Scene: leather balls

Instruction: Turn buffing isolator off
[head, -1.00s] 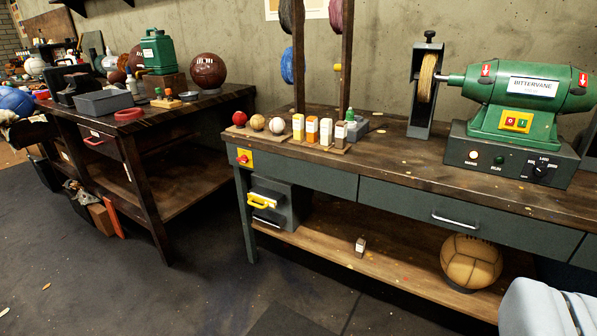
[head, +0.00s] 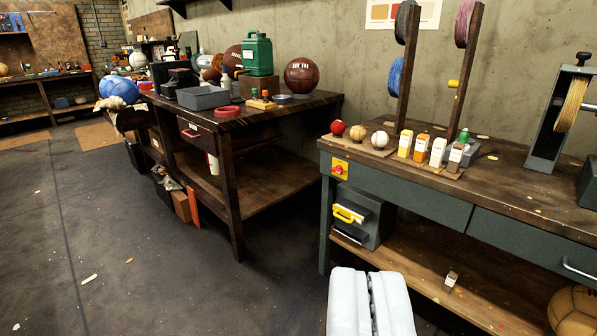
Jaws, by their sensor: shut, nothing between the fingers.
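A red knob on a yellow plate, which looks like the isolator (head: 339,169), is on the front left end of the green-grey workbench (head: 403,190). The knob's exact turn is too small to read. A grey box (head: 365,222) with a yellow handle (head: 348,214) sits below it, under the bench top. My gripper (head: 371,272), pale grey, is at the bottom of the view, its two fingers shut together and empty. It appears below the isolator in the picture, apart from it. Only part of the buffing machine shows at the right edge.
On the bench stand small balls (head: 357,132), several labelled bottles (head: 421,148) and upright reel posts (head: 408,70). A tan ball (head: 575,312) is on the lower shelf. A dark wooden table (head: 240,118) stands left. The floor (head: 130,240) at left is mostly clear.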

